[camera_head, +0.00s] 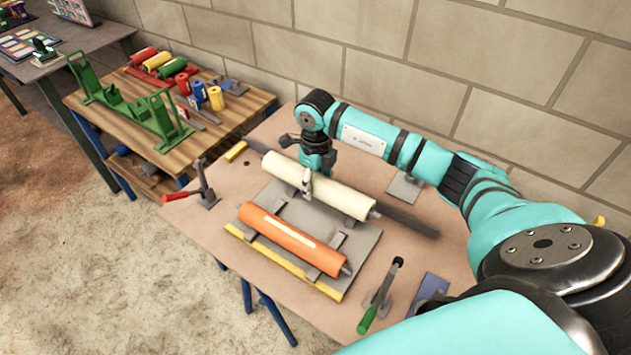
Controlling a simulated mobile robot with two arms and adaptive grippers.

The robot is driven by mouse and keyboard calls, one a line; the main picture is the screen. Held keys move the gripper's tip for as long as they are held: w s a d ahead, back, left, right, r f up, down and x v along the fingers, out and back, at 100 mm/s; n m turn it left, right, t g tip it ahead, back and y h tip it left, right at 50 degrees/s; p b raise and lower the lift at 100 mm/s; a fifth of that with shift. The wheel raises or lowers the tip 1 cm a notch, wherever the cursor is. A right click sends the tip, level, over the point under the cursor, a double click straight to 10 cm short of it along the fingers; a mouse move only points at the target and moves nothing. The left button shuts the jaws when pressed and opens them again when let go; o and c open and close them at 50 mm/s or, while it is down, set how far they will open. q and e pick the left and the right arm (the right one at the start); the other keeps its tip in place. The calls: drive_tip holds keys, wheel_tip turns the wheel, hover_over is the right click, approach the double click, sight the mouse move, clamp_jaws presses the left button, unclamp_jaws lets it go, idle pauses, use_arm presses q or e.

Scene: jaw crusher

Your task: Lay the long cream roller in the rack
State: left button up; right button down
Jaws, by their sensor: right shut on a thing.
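The long cream roller (340,196) lies slantwise over the back part of a grey plate (362,243) with small brackets. My right gripper (307,184) comes down from above and is shut on the roller left of its middle. I cannot tell whether the roller touches the brackets under it. An orange roller (290,240) with a pale stripe lies on brackets at the plate's front. A green stand (133,112) with uprights at both ends is on the wooden table to the left; it is empty. My left gripper is not in view.
A dark bar (408,222) runs out past the cream roller's right end. A red-handled clamp (205,190) and a green-handled clamp (380,297) stand at the table's sides. Several coloured cylinders (158,61) lie on the wooden table. A block wall stands behind.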

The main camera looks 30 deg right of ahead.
drive_tip(key=shift+w+r, duration=0.1)
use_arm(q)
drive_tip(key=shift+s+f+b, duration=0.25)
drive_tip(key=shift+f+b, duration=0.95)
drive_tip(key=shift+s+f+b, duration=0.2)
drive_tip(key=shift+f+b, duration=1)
use_arm(e)
drive_tip(key=shift+f, duration=2.9)
use_arm(q)
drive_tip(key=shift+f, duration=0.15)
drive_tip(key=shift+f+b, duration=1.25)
drive_tip(key=shift+b, duration=0.15)
use_arm(e)
drive_tip(key=shift+f, duration=1.55)
drive_tip(key=c, duration=0.6)
unclamp_jaws()
drive_tip(key=shift+o, duration=0.9)
drive_tip(key=shift+a, duration=0.1)
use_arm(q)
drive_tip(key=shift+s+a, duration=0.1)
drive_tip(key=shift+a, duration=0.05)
use_arm(e)
drive_tip(key=shift+s, duration=0.2)
